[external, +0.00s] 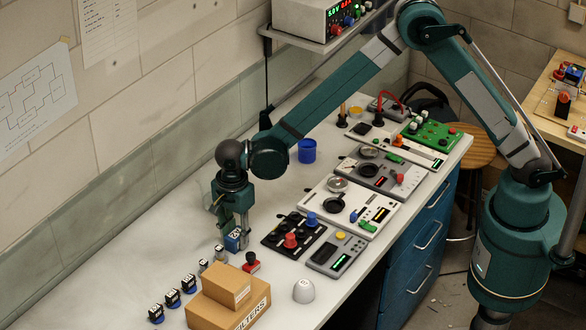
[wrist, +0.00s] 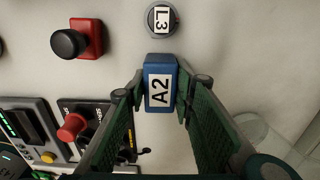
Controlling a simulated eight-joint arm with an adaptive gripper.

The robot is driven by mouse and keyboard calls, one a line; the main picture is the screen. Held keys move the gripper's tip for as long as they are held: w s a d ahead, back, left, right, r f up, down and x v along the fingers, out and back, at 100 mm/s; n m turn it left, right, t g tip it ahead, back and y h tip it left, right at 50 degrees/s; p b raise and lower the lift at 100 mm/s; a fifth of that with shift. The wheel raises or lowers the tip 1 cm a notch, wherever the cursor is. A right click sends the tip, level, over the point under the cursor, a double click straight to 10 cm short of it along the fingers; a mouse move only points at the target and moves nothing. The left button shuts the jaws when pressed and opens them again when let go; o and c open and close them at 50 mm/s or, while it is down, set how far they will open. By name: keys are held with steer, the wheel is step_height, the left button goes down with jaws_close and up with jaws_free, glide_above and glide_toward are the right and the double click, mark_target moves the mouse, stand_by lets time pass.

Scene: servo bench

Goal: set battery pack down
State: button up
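The battery pack appears to be the blue block with a white A2 label; it shows in the external view (external: 233,241) and in the wrist view (wrist: 160,72). My gripper (external: 232,232) points down over the bench. In the wrist view my gripper's two green fingers (wrist: 161,90) lie against both sides of the block, so it looks shut on it. The block is low over or on the bench surface; I cannot tell whether its underside touches. The fingers hide part of the block.
A small L3-labelled piece (wrist: 162,19) stands close to the block. A red base with a black knob (wrist: 78,42) is nearby. Several labelled pieces (external: 173,297) stand in a row. Cardboard boxes (external: 228,305) and control panels (external: 293,235) flank clear white bench.

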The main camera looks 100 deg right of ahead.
mark_target(236, 233)
steer(key=o, duration=0.3)
steer(key=shift+r, duration=0.25)
step_height(236, 233, up, 12)
steer(key=shift+f+p, duration=0.1)
steer(key=shift+p, duration=0.25)
stand_by(0.3)
stand_by(0.4)
